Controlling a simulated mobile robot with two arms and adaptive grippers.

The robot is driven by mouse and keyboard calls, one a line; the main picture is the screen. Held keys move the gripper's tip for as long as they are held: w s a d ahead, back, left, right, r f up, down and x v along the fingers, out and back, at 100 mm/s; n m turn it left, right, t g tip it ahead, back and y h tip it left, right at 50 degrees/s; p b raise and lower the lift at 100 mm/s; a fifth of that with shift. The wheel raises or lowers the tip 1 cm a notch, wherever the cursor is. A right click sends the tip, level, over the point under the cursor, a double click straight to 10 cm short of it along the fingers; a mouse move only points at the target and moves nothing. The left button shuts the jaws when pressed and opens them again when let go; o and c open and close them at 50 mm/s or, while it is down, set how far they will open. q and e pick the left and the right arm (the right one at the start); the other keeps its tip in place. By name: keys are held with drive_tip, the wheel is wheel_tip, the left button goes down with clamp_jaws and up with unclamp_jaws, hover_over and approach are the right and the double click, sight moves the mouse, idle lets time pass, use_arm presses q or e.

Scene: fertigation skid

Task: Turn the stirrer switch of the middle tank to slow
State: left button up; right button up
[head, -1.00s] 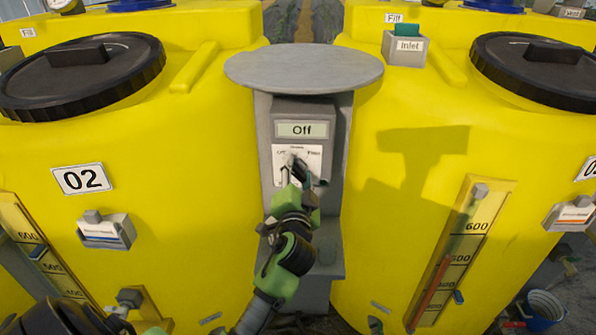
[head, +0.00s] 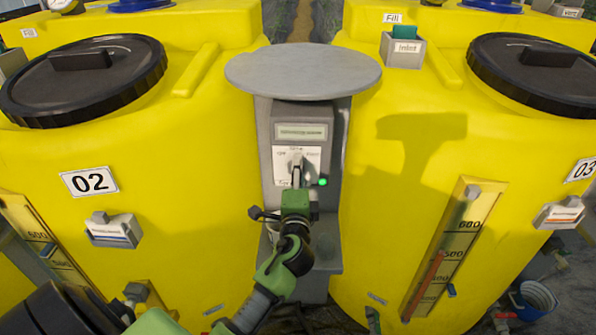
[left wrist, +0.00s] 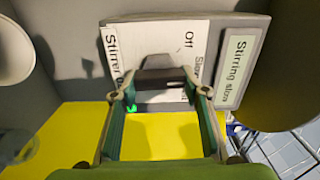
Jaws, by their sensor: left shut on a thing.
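The stirrer switch box (head: 311,150) stands under a round grey plate between two yellow tanks. My left gripper (head: 297,184) is shut on the knob from the front. In the left wrist view, both fingertips close on the sides of the knob (left wrist: 162,76). The display (head: 301,131) is too small to read in the head view; in the left wrist view (left wrist: 234,70) it appears to read "Stirring slow". A green lamp (head: 323,182) is lit. My right gripper is not in view.
The tank at the left carries the label 02 (head: 88,181), the right one 03 (head: 581,170). The round grey plate (head: 303,70) overhangs the box closely. A level gauge (head: 452,250) is on the right tank. A bucket (head: 538,300) stands at lower right.

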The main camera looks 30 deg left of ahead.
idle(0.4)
use_arm(q)
drive_tip(key=o, duration=1.1)
drive_tip(key=shift+d, duration=0.1)
drive_tip(key=v, duration=1.2)
drive_tip(key=shift+s, duration=0.1)
